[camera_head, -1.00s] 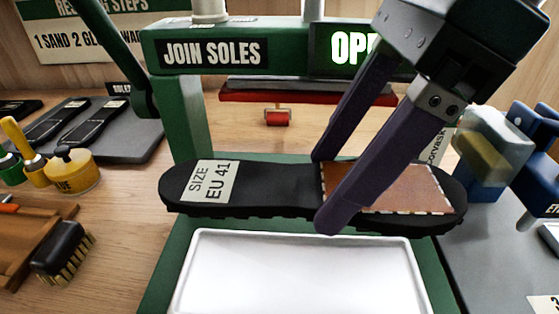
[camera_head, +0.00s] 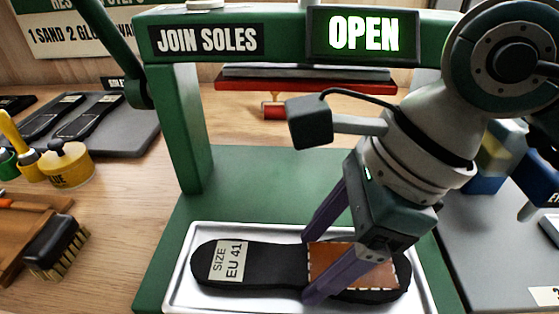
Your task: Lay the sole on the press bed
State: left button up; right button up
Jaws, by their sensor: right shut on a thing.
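The black sole (camera_head: 275,262) with a "SIZE EU 41" label and a brown patch lies level, over or in the white tray-like press bed (camera_head: 182,280). Whether it touches the bed is hard to tell. My right gripper (camera_head: 318,268) comes from the upper right, its two purple fingers shut across the sole beside the brown patch. The green press (camera_head: 180,120) stands around the bed, with a "JOIN SOLES" sign and a lit "OPEN" display (camera_head: 362,34). My left gripper is not in view.
The dark and red press plate (camera_head: 310,82) hangs raised behind the bed. On the left are a yellow glue pot (camera_head: 70,165), a brush (camera_head: 60,245) and a grey mat (camera_head: 125,133) with other soles. A blue thing (camera_head: 487,172) stands at right.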

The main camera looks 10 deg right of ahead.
jog(key=o, duration=1.3)
jog(key=v, duration=1.2)
jog(key=shift+p, duration=0.45)
